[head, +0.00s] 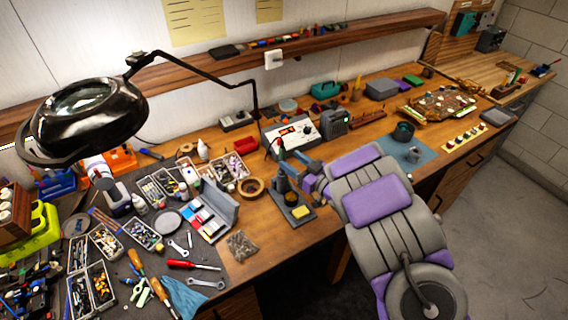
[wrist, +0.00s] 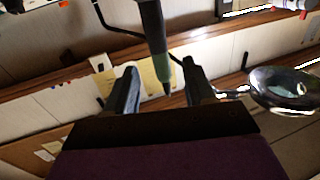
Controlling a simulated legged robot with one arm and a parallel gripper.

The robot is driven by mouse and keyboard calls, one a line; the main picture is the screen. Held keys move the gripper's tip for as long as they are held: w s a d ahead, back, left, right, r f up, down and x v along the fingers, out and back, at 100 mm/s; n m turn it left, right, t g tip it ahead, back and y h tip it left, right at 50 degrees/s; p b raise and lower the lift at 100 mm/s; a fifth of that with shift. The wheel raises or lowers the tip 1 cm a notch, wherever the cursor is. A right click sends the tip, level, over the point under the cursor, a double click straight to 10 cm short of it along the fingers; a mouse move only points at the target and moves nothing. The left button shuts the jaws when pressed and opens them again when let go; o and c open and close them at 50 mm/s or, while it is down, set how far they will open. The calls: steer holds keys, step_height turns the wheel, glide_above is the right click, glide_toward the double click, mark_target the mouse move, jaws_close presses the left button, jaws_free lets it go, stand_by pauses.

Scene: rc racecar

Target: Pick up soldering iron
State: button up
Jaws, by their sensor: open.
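The soldering iron (head: 281,150) appears upright in the head view, with a dark and greenish handle above its stand (head: 296,216), which carries a yellow sponge (head: 301,211). My gripper (head: 293,173) reaches in from the right, just above the stand and around the iron's lower part. In the wrist view, the iron (wrist: 154,32) runs down between the two spread fingers of my gripper (wrist: 160,82), with its narrow end between them. The fingers stand apart from it on both sides. The iron's lower part is partly hidden in the head view.
A power supply (head: 291,133) stands behind the stand. A tape roll (head: 250,187) and small-parts trays (head: 235,167) are to the left. A magnifier lamp (head: 82,112) overhangs the bench at left and also shows in the wrist view (wrist: 282,88). A shelf (head: 350,38) runs along the wall.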

mark_target(283, 158)
steer(key=shift+w+a+f, duration=0.1)
steer(key=shift+w+a, duration=0.25)
steer(key=shift+a, duration=0.35)
steer(key=shift+w+a+f, duration=0.1)
steer(key=shift+w+a, duration=0.25)
steer(key=shift+a, duration=0.3)
steer(key=shift+w+d+b+x, duration=0.15)
steer(key=shift+b+x, duration=0.15)
steer(key=shift+x, duration=0.65)
steer(key=shift+w+d+b+x, duration=0.15)
steer(key=shift+b+x, duration=0.1)
steer(key=shift+x, duration=0.7)
steer(key=shift+a, duration=0.1)
steer(key=shift+c, duration=0.2)
steer(key=shift+a, duration=0.1)
steer(key=c, duration=0.9)
steer(key=shift+c, duration=0.2)
